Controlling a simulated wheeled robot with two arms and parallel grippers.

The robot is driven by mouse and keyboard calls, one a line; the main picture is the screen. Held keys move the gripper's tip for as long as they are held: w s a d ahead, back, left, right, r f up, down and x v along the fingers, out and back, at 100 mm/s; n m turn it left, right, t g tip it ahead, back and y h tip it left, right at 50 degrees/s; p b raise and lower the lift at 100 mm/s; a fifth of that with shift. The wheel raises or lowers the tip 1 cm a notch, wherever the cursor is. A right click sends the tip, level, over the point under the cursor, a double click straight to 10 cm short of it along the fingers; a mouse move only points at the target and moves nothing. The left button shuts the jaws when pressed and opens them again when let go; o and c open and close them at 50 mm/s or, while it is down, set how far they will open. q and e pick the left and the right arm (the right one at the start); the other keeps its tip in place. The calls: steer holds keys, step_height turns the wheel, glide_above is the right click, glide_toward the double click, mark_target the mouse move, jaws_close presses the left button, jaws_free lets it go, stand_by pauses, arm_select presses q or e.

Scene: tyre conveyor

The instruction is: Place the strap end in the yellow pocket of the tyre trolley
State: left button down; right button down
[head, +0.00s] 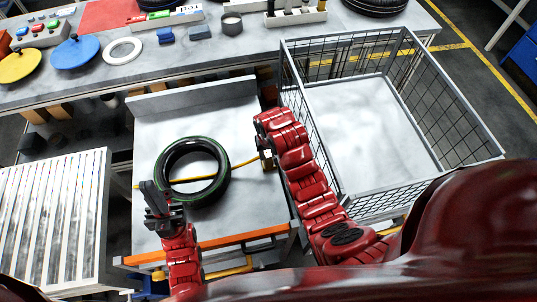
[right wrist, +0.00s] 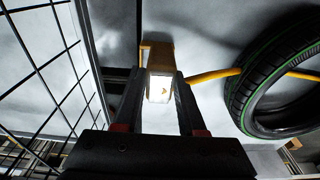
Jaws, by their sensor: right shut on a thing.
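A black tyre with a green line (head: 188,171) lies on the grey trolley top (head: 240,205). A yellow strap (head: 241,162) runs across the tyre's opening to the trolley's right side. My right gripper (head: 267,160) is there, shut on the strap end, a pale block (right wrist: 159,89) between its fingers in the right wrist view. The yellow pocket (right wrist: 157,54) shows just beyond the block; I cannot tell whether the block is inside it or only against it. My left gripper (head: 158,203) is beside the tyre's left edge, apart from the strap; its finger opening is unclear.
A wire-mesh cage (head: 458,172) stands close to the right of the trolley, beside my right arm. A slatted grey panel (head: 52,220) stands at the left. A bench (head: 155,70) with discs, a ring and several small items runs along the back.

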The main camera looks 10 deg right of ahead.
mark_target(268, 153)
steer(key=shift+w+d+f+b, duration=0.1)
steer(key=shift+w+d+b, duration=0.05)
steer(key=shift+w, duration=0.4)
steer(key=shift+w+d+b, duration=0.15)
steer(key=shift+w, duration=0.4)
steer(key=shift+w+f, duration=0.15)
steer(key=shift+w, duration=0.1)
step_height(268, 153, down, 3)
steer(key=shift+s+d+f+b, duration=0.1)
steer(key=shift+f+b, duration=0.1)
steer(key=shift+b, duration=0.35)
steer(key=shift+r, duration=0.15)
steer(key=c, duration=0.5)
jaws_free()
